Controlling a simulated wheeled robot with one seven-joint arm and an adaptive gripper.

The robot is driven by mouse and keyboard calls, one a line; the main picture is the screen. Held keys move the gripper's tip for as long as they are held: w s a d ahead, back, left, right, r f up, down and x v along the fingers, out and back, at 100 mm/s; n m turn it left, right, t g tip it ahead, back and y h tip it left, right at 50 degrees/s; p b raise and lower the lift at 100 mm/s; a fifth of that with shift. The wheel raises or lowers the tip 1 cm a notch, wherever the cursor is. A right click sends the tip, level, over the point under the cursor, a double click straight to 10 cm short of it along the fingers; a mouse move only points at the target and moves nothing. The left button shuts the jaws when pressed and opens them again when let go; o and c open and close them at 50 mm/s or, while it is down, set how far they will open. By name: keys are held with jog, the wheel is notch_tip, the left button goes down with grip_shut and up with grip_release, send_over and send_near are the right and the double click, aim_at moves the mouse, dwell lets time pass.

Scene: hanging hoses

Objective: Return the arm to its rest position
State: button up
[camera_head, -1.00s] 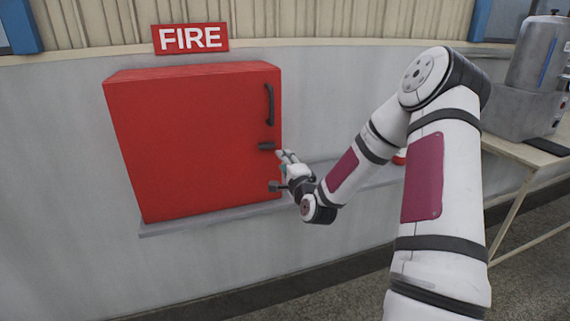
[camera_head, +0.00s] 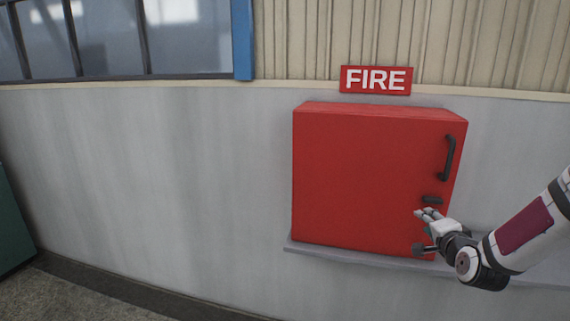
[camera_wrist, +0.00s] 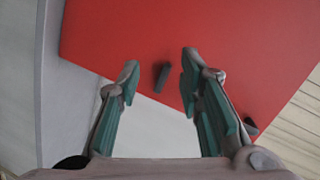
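My gripper (camera_head: 424,214) is at the lower right front of a red fire cabinet (camera_head: 365,180), near its dark latch (camera_head: 432,199). The cabinet door looks closed. In the wrist view my gripper (camera_wrist: 160,75) has its two fingers spread wide with nothing between them. The latch (camera_wrist: 161,76) shows in the gap beyond the fingertips, apart from them. The red cabinet front (camera_wrist: 250,35) fills the upper part of that view. My arm comes in from the right edge of the head view.
A FIRE sign (camera_head: 376,80) is on the wall above the cabinet. A grey ledge (camera_head: 310,250) runs under the cabinet. A dark door handle (camera_head: 447,158) sits above the latch. A green object (camera_head: 12,225) stands at the far left. The wall between is clear.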

jog(key=s+a+r+n+g, duration=0.65)
jog(key=s+a+n, duration=0.35)
jog(key=s+a, duration=0.25)
jog(key=s+a+r+n+g, duration=0.1)
jog(key=s+a+n, duration=0.1)
jog(key=s, duration=0.6)
jog(key=s+a+r+n+g+y, duration=0.1)
jog(key=s+a+n, duration=0.1)
jog(key=s, duration=0.7)
jog(key=s+a+r+n+g+y, duration=0.1)
jog(key=s+a+r+g, duration=0.1)
jog(key=s, duration=0.6)
jog(key=shift+s+a+n, duration=0.15)
jog(key=shift+a+n, duration=0.15)
jog(key=shift+n, duration=0.1)
